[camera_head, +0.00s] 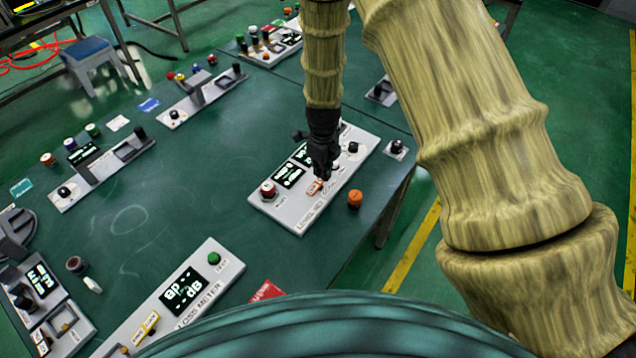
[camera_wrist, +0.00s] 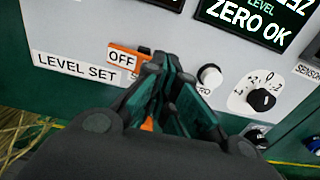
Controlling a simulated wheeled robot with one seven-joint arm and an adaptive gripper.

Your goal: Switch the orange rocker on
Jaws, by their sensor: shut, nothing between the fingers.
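The orange rocker (camera_head: 314,187) sits on the front part of a light grey instrument panel (camera_head: 290,217). In the wrist view the rocker (camera_wrist: 117,46) shows an orange edge around a white OFF label, above the LEVEL SET label. My gripper (camera_head: 322,176) is shut and empty, pointing down at the rocker. In the wrist view the fingertips (camera_wrist: 160,62) are just right of the OFF label and hide the rocker's right part. I cannot tell whether they touch it.
Beside the rocker are a white knob (camera_wrist: 209,76), a black selector knob (camera_wrist: 261,99) and displays (camera_wrist: 245,20). An orange knob (camera_head: 355,198) stands on the green table just right of the panel. Other panels lie around.

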